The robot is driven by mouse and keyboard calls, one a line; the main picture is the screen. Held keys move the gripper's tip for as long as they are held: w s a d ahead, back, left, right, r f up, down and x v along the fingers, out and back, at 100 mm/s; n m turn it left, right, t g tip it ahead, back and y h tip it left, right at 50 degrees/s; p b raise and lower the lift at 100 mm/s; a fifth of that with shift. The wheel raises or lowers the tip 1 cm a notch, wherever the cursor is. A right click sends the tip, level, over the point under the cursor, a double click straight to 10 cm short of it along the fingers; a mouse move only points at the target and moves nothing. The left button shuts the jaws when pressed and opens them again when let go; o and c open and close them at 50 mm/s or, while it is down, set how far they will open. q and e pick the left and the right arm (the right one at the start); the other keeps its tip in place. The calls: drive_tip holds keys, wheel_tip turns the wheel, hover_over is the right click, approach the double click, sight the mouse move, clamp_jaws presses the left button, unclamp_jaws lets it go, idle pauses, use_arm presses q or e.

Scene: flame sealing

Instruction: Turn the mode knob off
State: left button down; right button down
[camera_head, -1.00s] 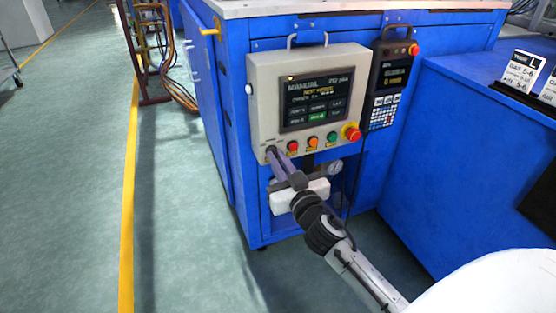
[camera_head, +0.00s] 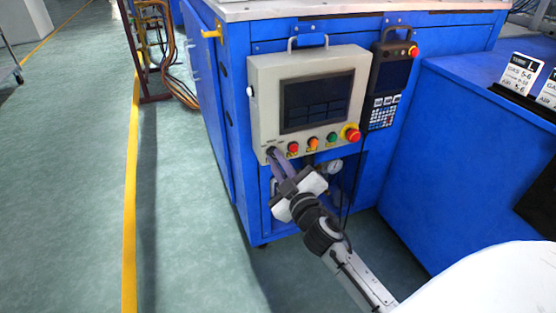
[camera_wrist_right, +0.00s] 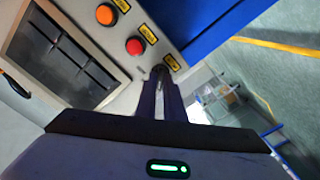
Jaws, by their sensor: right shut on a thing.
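The control panel (camera_head: 264,88) is a light grey box on the front of the blue cabinet, and its screen (camera_head: 316,102) is dark. The mode knob is at the panel's lower left corner and is mostly hidden by my fingers; a dark bit of it shows in the right wrist view (camera_wrist_right: 171,63). My right gripper (camera_head: 272,153) is shut on the mode knob, with its fingertips against the panel face. In the right wrist view the fingers (camera_wrist_right: 168,75) are close together at the knob, and the hand is rolled. My left gripper is not in view.
Beside the knob are a red button (camera_head: 293,148), an orange button (camera_head: 313,143), a green button (camera_head: 332,138) and a red emergency stop (camera_head: 353,134). A pressure gauge (camera_head: 335,166) sits below. A handheld pendant (camera_head: 390,75) hangs at right.

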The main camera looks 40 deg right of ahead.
drive_tip(key=shift+n, duration=0.6)
drive_tip(key=c, duration=1.9)
unclamp_jaws()
drive_tip(key=shift+o, duration=0.2)
drive_tip(key=v, duration=1)
drive_tip(key=shift+s+a, duration=0.1)
drive_tip(key=shift+a, duration=0.05)
